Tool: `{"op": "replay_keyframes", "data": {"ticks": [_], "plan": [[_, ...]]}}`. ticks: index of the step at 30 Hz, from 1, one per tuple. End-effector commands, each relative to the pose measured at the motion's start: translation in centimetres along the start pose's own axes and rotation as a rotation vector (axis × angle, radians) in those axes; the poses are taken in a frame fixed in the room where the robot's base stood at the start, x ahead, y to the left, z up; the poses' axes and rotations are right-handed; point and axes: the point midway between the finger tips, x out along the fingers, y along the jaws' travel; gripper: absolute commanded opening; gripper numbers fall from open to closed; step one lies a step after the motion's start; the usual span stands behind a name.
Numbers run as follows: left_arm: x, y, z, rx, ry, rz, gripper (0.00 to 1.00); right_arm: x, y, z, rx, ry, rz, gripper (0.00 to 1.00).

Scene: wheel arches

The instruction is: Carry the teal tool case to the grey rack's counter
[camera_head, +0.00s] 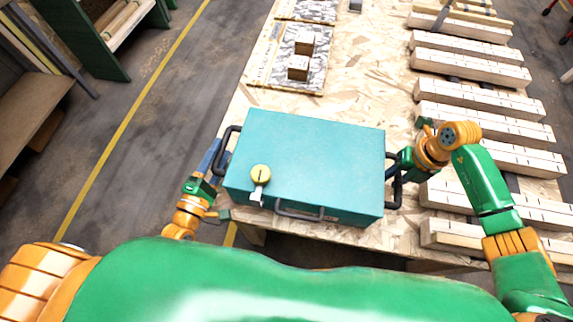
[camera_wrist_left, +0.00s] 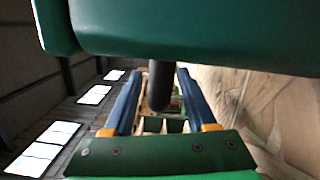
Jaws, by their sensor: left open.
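The teal tool case (camera_head: 310,165) lies flat at the near edge of the wooden work table, with black handles on its left and right ends and its front side. My left gripper (camera_head: 212,158) is at the left end handle (camera_head: 226,148). In the left wrist view, its two blue fingers (camera_wrist_left: 156,100) stand apart with the black handle (camera_wrist_left: 160,85) between them, and the case's teal side (camera_wrist_left: 200,35) is above. My right gripper (camera_head: 397,166) is at the right end handle (camera_head: 396,192); its fingers are mostly hidden. I cannot clearly identify the grey rack.
The chipboard table (camera_head: 365,85) carries several pale timber beams (camera_head: 470,70) along the right and small wooden blocks (camera_head: 300,65) on a patterned panel at the back. A rack with a brown shelf (camera_head: 35,115) stands at the left. Floor with a yellow line (camera_head: 135,105) is clear between.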

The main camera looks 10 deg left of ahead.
Motion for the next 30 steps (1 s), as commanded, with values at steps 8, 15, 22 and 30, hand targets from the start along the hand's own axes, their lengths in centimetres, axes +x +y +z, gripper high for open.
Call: {"op": "replay_keyframes", "data": {"ticks": [8, 15, 22, 30], "plan": [[0.66, -0.02, -0.01, 0.000, 0.000, -0.002, 0.57, 0.67, -0.01, -0.02, -0.001, 0.000, 0.000, 0.36], [0.64, -0.01, -0.01, 0.001, 0.000, -0.001, 0.19, 0.64, 0.00, -0.01, -0.001, 0.000, 0.000, 0.00], [0.64, 0.01, -0.02, 0.001, 0.000, -0.001, 0.00, 0.63, 0.00, 0.00, -0.001, -0.001, 0.000, 0.00], [0.63, 0.01, -0.03, 0.001, 0.000, -0.001, 0.00, 0.61, 0.00, 0.02, -0.001, -0.001, 0.000, 0.00]]}}
